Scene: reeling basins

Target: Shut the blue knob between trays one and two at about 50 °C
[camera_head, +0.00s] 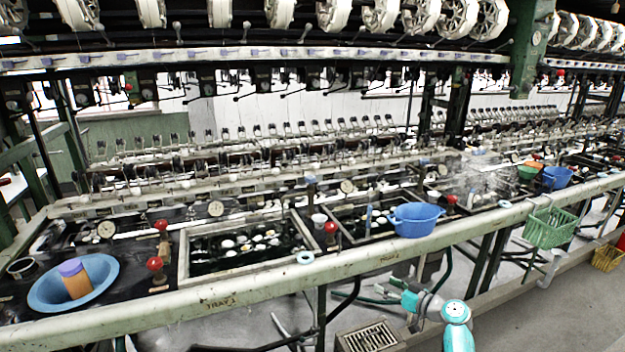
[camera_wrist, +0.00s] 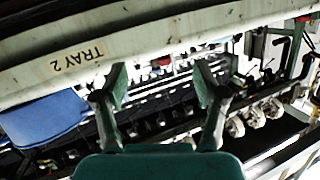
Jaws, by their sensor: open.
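A small blue-topped knob (camera_head: 311,181) stands at the back between tray one and tray two, near a round dial gauge (camera_head: 346,186); it is too small to tell whether it is open or shut. Tray one (camera_head: 186,262) is the left framed basin with pale cocoons. Tray two (camera_head: 345,236) is the dark basin right of it. In the wrist view my gripper (camera_wrist: 162,84) is open and empty. I cannot pick out the blue knob there.
Red knobs (camera_head: 330,227) (camera_head: 155,262) stand beside the trays. A blue basin (camera_head: 416,221) sits by the front rail (camera_head: 270,280), and also shows in the wrist view (camera_wrist: 45,118). A blue bowl (camera_head: 50,291) holds an orange cup. A green basket (camera_head: 550,229) hangs right. Reels hang overhead.

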